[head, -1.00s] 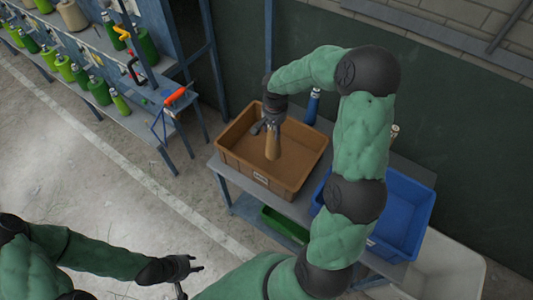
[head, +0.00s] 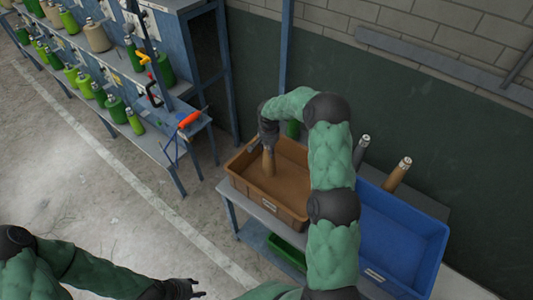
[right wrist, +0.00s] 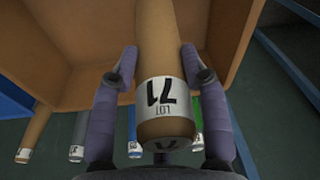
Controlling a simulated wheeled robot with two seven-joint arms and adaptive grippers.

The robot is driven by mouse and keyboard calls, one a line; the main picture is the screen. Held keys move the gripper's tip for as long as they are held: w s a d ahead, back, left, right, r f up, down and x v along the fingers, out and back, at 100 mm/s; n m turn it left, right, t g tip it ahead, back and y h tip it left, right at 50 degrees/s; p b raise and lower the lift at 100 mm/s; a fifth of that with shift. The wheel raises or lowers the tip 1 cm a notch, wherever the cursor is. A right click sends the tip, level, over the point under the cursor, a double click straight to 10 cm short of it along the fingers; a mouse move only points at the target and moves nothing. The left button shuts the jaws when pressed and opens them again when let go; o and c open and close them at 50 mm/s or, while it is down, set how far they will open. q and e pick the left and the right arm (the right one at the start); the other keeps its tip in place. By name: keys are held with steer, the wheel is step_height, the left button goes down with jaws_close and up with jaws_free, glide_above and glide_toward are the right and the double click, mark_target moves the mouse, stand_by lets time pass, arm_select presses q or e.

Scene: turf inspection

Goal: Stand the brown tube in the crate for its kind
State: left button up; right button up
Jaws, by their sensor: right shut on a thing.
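My right gripper (head: 268,140) is shut on the brown tube (head: 269,162), which points down, close to upright, inside the brown crate (head: 262,198). In the right wrist view the tube (right wrist: 162,35) runs between the two fingers (right wrist: 158,75), with a white label reading "LOT 71" near its held end. The crate wall (right wrist: 55,40) shows around it. I cannot tell whether the tube's far end touches the crate floor. A blue crate (head: 405,240) stands at the right. My left gripper (head: 192,289) is empty, fingers apart, low in the head view.
The crates stand on a grey table (head: 228,205). Behind them stand a green tube (head: 292,129), a grey tube (head: 361,150) and another brown tube (head: 398,174). A green crate (head: 288,248) sits below. Shelves with bottles (head: 115,108) are at the left; a wall is behind.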

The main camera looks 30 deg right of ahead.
steer(key=shift+w+f, duration=1.1)
steer(key=shift+f, duration=0.3)
steer(key=shift+d+f, duration=0.1)
steer(key=shift+f, duration=1.4)
steer(key=o, duration=1.3)
steer(key=r, duration=0.8)
steer(key=s+r, duration=0.1)
steer(key=r, duration=0.3)
steer(key=shift+s+a+r, duration=0.1)
steer(key=shift+a, duration=0.3)
